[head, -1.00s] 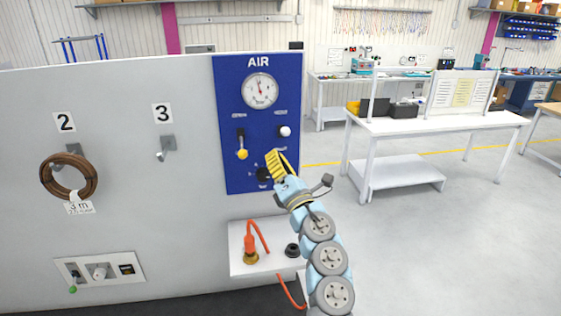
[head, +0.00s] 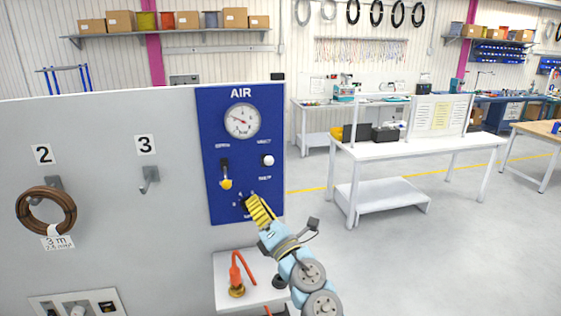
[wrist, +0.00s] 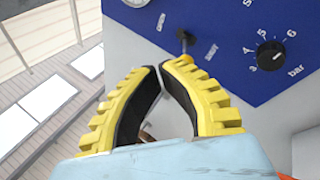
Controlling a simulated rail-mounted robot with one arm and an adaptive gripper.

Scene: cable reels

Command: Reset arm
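My gripper (head: 254,203) is in front of the lower part of the blue AIR panel (head: 212,125) in the head view. Its yellow ribbed fingers overlap the area by the black pressure knob (head: 243,205). In the wrist view, the two fingertips (wrist: 158,68) nearly meet, with nothing visible between them. The knob also shows in the wrist view (wrist: 270,56), to the right of and apart from the fingers. The yellow-tipped lever (head: 226,183) hangs downward on the panel. In the wrist view, this lever (wrist: 184,38) appears just beyond the fingertips.
A round gauge (head: 242,121) and white button (head: 267,160) are on the panel. A small shelf (head: 225,269) below holds an orange hose fitting (head: 236,272). A cable coil (head: 46,211) hangs at hook 2; hook 3 (head: 149,180) is empty. Open floor lies right, before a white workbench (head: 420,146).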

